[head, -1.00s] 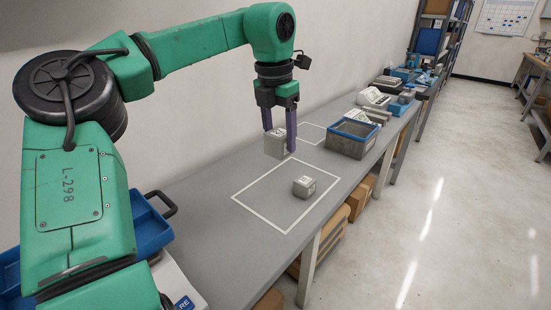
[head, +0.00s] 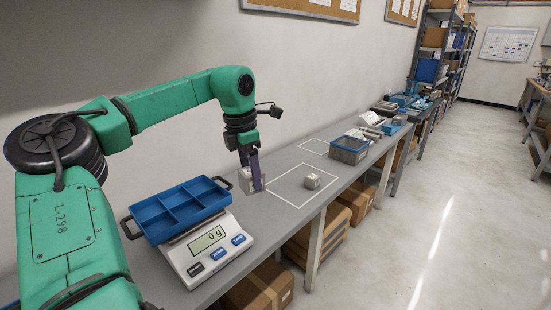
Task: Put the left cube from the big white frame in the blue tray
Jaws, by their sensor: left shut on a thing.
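My left gripper (head: 250,172) is shut on a grey cube (head: 245,181), held just left of the big white frame (head: 284,199), close over the bench; I cannot tell its exact height. The finger partly hides the cube. Another grey cube (head: 312,181) sits inside the big white frame, toward its right side. The blue tray (head: 181,208), with several compartments and black handles, rests on a white scale at the left of the bench and looks empty. My right gripper is not in view.
The scale (head: 190,268) reads 0 g. The bare bench (head: 262,222) lies between the scale and the big frame. Cardboard boxes (head: 265,288) are underneath.

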